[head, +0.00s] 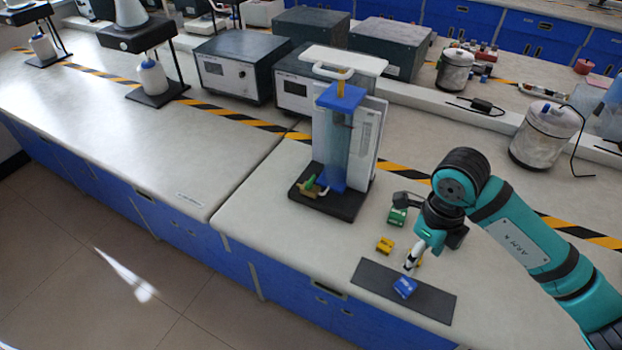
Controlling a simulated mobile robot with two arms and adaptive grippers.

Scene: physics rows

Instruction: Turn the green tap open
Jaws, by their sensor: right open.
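The green tap (309,186) sits low on the front left of an upright apparatus with a clear column (334,150) and blue fittings. A brass-coloured part and a short white spout (323,192) are beside the tap. The apparatus stands on a black base (345,205) on the bench. My right gripper (420,242) is open, pointing down to the right of the apparatus, well apart from the tap. A small white and black item or finger part shows under it; I cannot tell which. My left gripper is not in view.
A green block (397,217), a yellow block (384,245) and a blue block (405,287) lie near my right gripper, the blue one on a dark mat (435,304). Grey instrument boxes (240,66) stand behind.

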